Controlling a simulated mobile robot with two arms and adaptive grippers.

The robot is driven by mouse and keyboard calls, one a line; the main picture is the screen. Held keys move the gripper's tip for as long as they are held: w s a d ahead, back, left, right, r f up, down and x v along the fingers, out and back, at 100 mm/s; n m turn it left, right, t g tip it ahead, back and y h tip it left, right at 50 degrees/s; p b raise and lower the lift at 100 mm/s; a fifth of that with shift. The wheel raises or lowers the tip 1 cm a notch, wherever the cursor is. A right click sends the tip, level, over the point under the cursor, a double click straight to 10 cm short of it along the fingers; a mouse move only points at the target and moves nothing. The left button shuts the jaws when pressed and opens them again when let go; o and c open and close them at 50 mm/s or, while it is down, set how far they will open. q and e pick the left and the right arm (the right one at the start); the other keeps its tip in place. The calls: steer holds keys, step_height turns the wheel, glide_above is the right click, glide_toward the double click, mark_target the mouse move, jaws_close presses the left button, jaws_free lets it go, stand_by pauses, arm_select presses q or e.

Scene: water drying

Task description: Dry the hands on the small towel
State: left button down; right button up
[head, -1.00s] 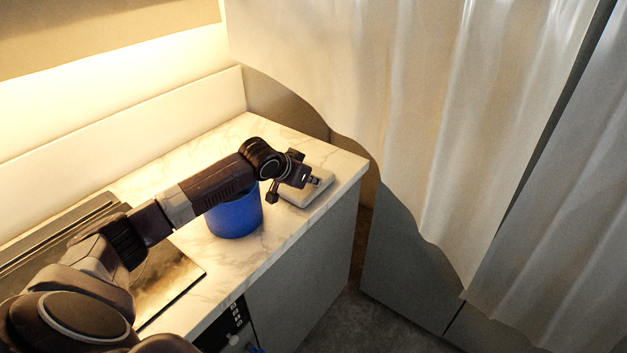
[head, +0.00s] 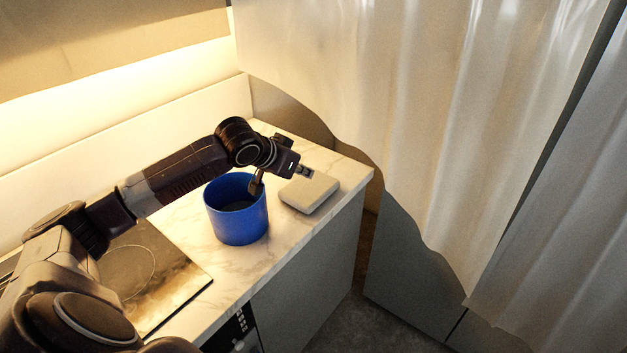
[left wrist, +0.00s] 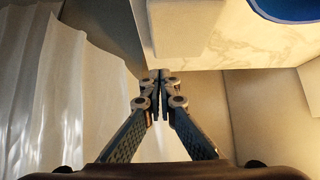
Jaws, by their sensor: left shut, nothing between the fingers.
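The small towel (head: 309,191) is a pale, folded, flat block on the marble counter near its right end. In the left wrist view, a pale block at the upper middle (left wrist: 185,28) looks like the same towel. My left gripper (head: 306,172) is shut and empty, just above and behind the towel in the head view. I cannot tell whether it touches the towel. In the left wrist view its fingertips (left wrist: 161,76) are together. My right gripper is in no view.
A blue pot (head: 236,217) stands on the counter (head: 282,236) left of the towel, under my left wrist; its rim also shows in the left wrist view (left wrist: 285,8). A dark cooktop (head: 150,270) lies further left. A white curtain (head: 430,120) hangs right of the counter.

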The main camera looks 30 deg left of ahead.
arm_select(q)
steer(key=shift+v, duration=0.95)
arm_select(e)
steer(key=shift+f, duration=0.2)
arm_select(q)
steer(key=shift+w, duration=0.1)
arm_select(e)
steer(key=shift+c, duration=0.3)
